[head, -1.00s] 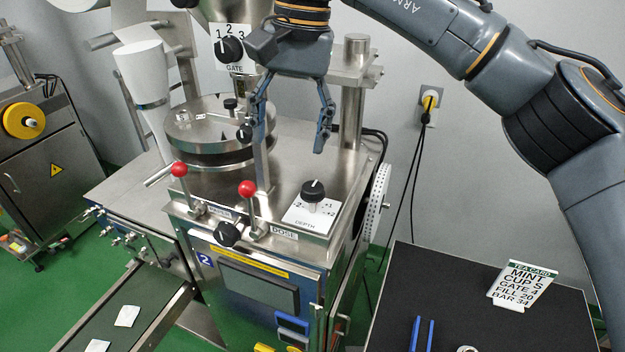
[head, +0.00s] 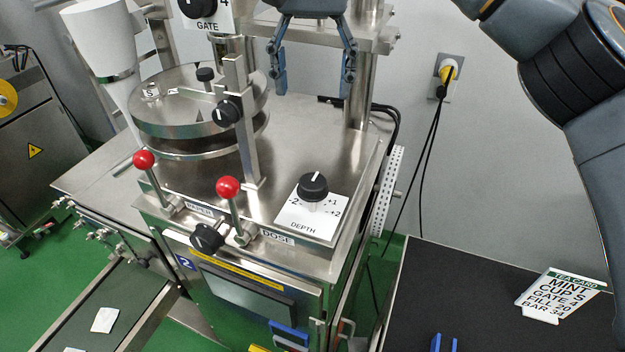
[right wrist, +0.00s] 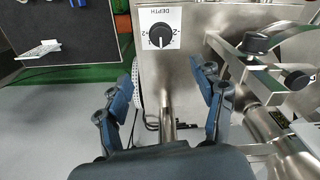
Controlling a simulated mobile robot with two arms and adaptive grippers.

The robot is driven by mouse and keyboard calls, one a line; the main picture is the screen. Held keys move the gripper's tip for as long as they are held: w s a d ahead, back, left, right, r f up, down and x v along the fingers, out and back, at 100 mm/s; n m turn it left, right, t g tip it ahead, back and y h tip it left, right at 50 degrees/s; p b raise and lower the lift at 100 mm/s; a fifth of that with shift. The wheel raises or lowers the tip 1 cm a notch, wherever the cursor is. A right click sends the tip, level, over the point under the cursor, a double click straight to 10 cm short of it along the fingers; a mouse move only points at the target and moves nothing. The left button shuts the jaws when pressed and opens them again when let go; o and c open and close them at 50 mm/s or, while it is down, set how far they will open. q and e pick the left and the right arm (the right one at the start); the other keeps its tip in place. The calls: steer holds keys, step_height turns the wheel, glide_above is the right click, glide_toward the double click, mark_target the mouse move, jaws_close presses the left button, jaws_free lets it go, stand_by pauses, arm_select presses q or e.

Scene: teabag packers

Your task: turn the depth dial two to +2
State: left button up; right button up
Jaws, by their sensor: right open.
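The depth dial (head: 313,187) is a black knob with a white pointer line on a white DEPTH plate (head: 306,222) on top of machine two. In the head view its line points up and away from the front edge, not at the +2 mark on the right. The dial also shows in the right wrist view (right wrist: 160,36), its plate upside down. My right gripper (head: 312,92) is open and empty, above and behind the dial, apart from it. Its fingers also show in the right wrist view (right wrist: 165,92). My left gripper is not in view.
Two red-knobbed levers (head: 228,188) and a black front knob (head: 207,237) stand left of the dial. A steel post (head: 244,130) rises beside the round turntable (head: 190,105). A tea card (head: 562,295) stands on the dark table at right.

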mark_target(313, 181)
step_height(313, 181, down, 18)
steer(key=shift+w+b, duration=0.15)
steer(key=shift+b, duration=0.65)
steer(key=shift+c, duration=0.4)
steer(key=c, duration=1.1)
